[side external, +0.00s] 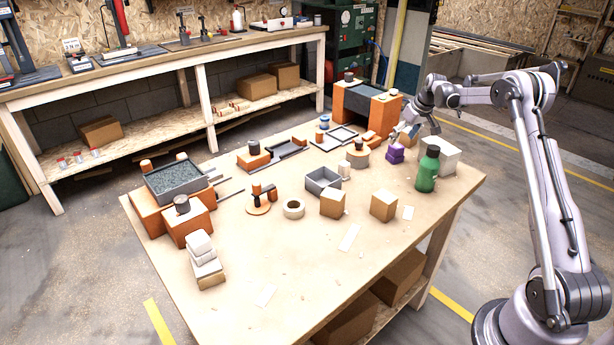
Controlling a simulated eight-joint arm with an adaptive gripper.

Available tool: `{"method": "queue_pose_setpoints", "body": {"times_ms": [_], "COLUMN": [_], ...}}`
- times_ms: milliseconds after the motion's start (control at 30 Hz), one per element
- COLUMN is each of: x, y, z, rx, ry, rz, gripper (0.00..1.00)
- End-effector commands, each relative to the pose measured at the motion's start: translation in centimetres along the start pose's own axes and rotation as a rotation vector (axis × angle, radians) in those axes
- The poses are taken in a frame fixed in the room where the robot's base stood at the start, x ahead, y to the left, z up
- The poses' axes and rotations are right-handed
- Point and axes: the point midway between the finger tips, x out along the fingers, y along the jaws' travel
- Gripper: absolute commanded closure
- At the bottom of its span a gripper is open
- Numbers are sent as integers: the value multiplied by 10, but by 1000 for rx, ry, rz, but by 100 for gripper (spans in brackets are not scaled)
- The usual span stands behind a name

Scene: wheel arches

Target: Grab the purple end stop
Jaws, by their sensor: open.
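The purple end stop (396,153) is a small stepped purple block on the table's right part, left of the green bottle. My gripper (410,128) is up and slightly right of it, near the orange blocks at the table's far right. It is open, and it appears apart from the purple piece. The fingertips are small and partly lost against the things behind them, so the exact gap cannot be told.
A green bottle (428,169) and a white box (447,155) stand right of the purple piece. Cardboard cubes (383,205) and a grey open box (322,181) are nearer the middle. Orange blocks (382,115) stand behind. The table's front area (320,270) is mostly clear.

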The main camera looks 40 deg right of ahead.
Motion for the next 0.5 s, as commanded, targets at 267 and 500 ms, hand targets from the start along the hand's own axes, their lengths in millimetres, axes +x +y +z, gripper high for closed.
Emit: {"method": "queue_pose_setpoints", "body": {"times_ms": [267, 500], "x": [22, 52], "y": [-1, -2], "z": [2, 3], "rx": [-1, -1], "ry": [0, 0], "rz": [0, 0], "gripper": [28, 28]}}
